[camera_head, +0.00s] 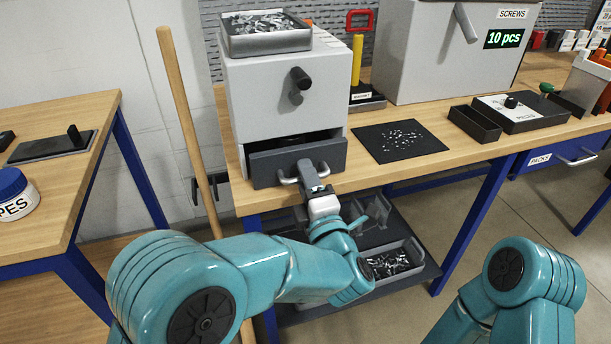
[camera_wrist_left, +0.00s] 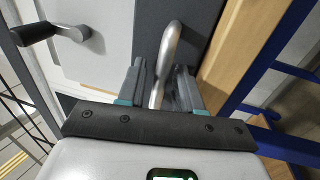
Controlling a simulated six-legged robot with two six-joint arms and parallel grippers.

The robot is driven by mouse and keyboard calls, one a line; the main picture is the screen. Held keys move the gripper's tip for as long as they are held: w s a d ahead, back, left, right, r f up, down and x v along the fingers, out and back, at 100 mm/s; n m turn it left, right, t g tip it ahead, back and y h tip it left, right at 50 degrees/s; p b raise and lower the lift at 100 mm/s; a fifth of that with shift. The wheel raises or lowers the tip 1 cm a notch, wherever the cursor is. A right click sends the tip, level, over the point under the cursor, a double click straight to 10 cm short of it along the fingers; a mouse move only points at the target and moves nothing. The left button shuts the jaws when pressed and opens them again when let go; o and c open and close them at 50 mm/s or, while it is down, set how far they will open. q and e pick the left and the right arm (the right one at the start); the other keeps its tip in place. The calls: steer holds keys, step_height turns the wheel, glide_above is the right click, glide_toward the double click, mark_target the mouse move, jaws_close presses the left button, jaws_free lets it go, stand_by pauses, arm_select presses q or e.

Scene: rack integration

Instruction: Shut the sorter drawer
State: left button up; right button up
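The sorter (camera_head: 255,95) is a light grey box on the wooden bench, with a dark crank knob on its front. Its dark grey drawer (camera_head: 265,170) sticks out at the bottom, with a dark gap above its front. A silver bar handle (camera_wrist_left: 172,45) is on the drawer front. My left gripper (camera_head: 312,178) is at the handle, and in the left wrist view its two fingers (camera_wrist_left: 161,88) close in on both sides of the bar. The inside of the drawer is mostly hidden. My right arm shows at the lower right, but its gripper is out of view.
A tray of screws (camera_head: 265,32) sits on top of the sorter. A black mat (camera_head: 398,141) with small parts lies to the right. Below is a shelf with a bin of parts (camera_head: 392,264). A wooden pole (camera_head: 187,125) leans left of the sorter.

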arm_select(q)
jaws_close()
steer(key=shift+f+b+x, duration=0.2)
steer(key=shift+b+x, duration=0.3)
steer(key=shift+x, duration=0.4)
steer(key=shift+f+b+x, duration=0.25)
steer(key=shift+b+x, duration=0.2)
steer(key=shift+x, duration=0.5)
steer(key=shift+r, duration=0.1)
jaws_free()
steer(key=shift+s, duration=0.1)
